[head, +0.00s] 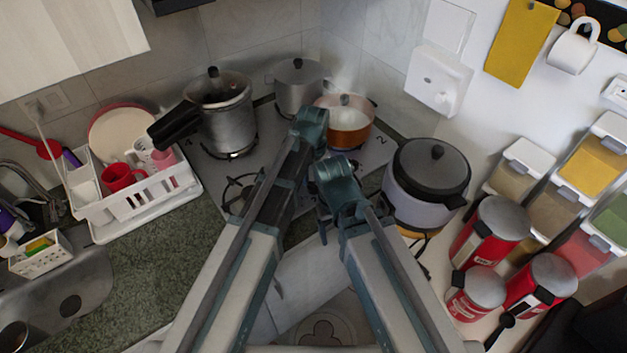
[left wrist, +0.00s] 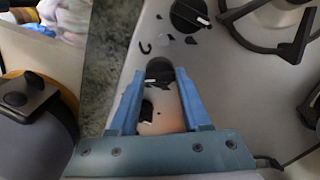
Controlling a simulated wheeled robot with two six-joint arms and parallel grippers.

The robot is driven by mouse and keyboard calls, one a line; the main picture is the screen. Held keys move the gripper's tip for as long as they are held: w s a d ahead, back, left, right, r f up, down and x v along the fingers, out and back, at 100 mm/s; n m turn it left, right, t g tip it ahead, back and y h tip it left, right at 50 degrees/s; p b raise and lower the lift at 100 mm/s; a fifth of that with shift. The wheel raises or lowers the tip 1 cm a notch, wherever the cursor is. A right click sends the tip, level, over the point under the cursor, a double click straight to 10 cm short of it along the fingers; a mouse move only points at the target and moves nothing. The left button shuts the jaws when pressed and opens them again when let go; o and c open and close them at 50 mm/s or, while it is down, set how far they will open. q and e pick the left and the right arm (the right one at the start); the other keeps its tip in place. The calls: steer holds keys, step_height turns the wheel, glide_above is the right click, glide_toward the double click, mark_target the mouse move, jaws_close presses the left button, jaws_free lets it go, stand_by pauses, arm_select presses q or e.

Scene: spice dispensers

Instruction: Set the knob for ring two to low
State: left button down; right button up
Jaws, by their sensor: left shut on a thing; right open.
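The hob (head: 370,160) is a pale plate in the corner, with the numbers 2 and 4 printed on it. In the left wrist view my left gripper (left wrist: 163,76) is shut on a dark round knob (left wrist: 160,68) on the pale panel. The fingers cover its sides, and I cannot read its setting. A second black knob (left wrist: 188,14) with a white pointer mark sits above it, free of the gripper. An orange-copper pan (head: 349,125) stands beside the number 2. In the head view my arms hide the knobs. My right gripper (head: 324,215) is open near the hob's front, mostly hidden.
A pressure cooker (head: 228,125) and a steel pot (head: 298,88) stand on the hob. A slow cooker (head: 425,190) is close on the right, with red canisters (head: 488,232) beyond. A white dish rack (head: 130,205) stands left. Green counter (head: 150,265) is clear in front of the rack.

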mark_target(313, 183)
arm_select(q)
steer(key=shift+c, duration=1.8)
jaws_free()
steer(key=shift+r, duration=0.15)
step_height(313, 183, up, 14)
steer(key=p, duration=1.3)
steer(key=shift+f+p, duration=0.25)
steer(key=shift+p, duration=0.15)
